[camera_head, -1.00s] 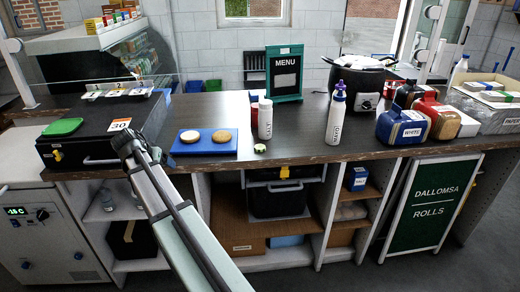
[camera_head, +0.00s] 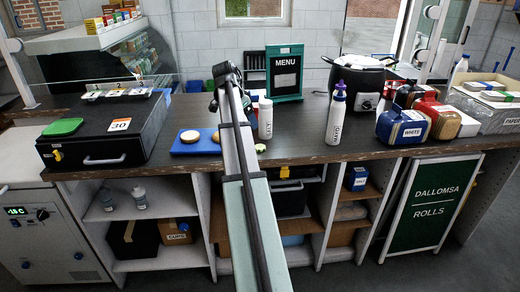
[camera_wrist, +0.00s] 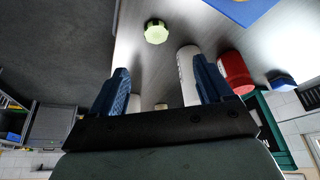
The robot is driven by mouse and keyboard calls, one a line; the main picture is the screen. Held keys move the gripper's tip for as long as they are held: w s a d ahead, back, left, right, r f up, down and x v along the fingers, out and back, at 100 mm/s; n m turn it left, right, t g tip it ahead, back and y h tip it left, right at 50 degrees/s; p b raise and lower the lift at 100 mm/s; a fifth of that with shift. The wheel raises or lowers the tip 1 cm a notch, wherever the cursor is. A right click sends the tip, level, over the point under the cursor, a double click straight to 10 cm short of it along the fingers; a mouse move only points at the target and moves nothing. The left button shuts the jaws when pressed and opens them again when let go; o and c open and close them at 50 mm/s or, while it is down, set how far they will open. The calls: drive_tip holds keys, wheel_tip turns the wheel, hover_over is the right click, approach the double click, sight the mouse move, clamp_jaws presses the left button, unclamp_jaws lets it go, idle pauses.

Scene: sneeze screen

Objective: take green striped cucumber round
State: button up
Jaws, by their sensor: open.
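The green striped cucumber round (camera_wrist: 156,32) shows in the wrist view near the top, lying on the dark counter. It is pale green, small and apart from other things. My gripper (camera_wrist: 162,68) is open, its two blue fingers spread with nothing held between them. The round lies beyond the fingertips in that view, roughly in line with the gap.
A white salt bottle (camera_head: 265,120) stands close by on the counter (camera_head: 300,143). A blue board (camera_head: 186,148) with bread rounds lies left of my arm. A white syrup bottle (camera_head: 336,115) and green menu stand (camera_head: 284,73) are to the right. A dark case (camera_head: 105,140) is at left.

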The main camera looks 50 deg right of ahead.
hover_over(261, 147)
drive_tip(key=a, duration=0.2)
drive_tip(key=f, duration=0.5)
drive_tip(key=w+f, duration=0.1)
drive_tip(key=f, duration=0.1)
drive_tip(key=shift+f, duration=0.3)
drive_tip(key=shift+a+x, duration=0.15)
drive_tip(key=shift+x, duration=1.15)
drive_tip(key=shift+a+x, duration=0.15)
drive_tip(key=shift+x, duration=1.1)
drive_tip(key=shift+f, duration=0.15)
drive_tip(key=shift+c, duration=0.2)
drive_tip(key=c, duration=1.1)
